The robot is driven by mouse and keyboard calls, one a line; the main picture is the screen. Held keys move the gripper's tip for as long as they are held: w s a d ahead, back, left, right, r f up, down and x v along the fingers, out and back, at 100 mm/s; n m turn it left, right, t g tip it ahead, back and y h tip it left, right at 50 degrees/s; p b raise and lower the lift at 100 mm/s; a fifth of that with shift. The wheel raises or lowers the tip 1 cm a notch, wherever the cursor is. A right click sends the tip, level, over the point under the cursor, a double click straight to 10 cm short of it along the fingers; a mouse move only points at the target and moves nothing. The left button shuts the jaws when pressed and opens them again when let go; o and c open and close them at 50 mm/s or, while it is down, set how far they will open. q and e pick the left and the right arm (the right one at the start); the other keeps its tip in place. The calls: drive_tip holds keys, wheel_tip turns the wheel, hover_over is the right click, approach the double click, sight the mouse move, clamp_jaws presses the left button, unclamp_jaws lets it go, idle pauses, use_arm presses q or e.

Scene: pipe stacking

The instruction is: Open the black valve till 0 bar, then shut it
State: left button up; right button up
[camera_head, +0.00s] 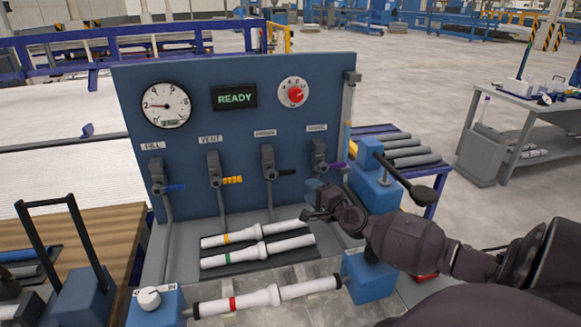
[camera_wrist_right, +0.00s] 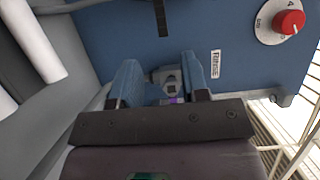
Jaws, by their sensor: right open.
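The valve with the black handle (camera_head: 285,172) is third from the left on the blue panel (camera_head: 215,120). Its handle sticks out to the right. A round gauge (camera_head: 166,105) at the panel's upper left has its red needle pointing left; I cannot read the exact value. My right gripper (camera_head: 318,206) is open in front of the panel's lower right, below the valve with the purple handle (camera_head: 333,166). In the right wrist view, a grey valve part with a purple patch (camera_wrist_right: 172,100) shows between the open blue fingers (camera_wrist_right: 162,85). My left gripper is out of view.
The blue-handled (camera_head: 174,187) and yellow-handled (camera_head: 232,180) valves are to the left. A READY display (camera_head: 234,97) and red knob (camera_head: 296,94) are above. White pipes (camera_head: 258,250) lie below the panel. A blue fixture with a black lever (camera_head: 385,180) stands at right.

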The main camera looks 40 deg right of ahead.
sight(290, 173)
drive_tip(key=w, duration=0.3)
drive_tip(key=w+d+b, duration=0.1)
drive_tip(key=w, duration=0.2)
drive_tip(key=w+b, duration=0.1)
drive_tip(key=w, duration=0.2)
drive_tip(key=shift+w+d, duration=0.15)
drive_tip(key=shift+w, duration=0.1)
drive_tip(key=shift+w+d+r, duration=0.1)
drive_tip(key=shift+w, duration=0.75)
drive_tip(key=c, duration=0.7)
clamp_jaws()
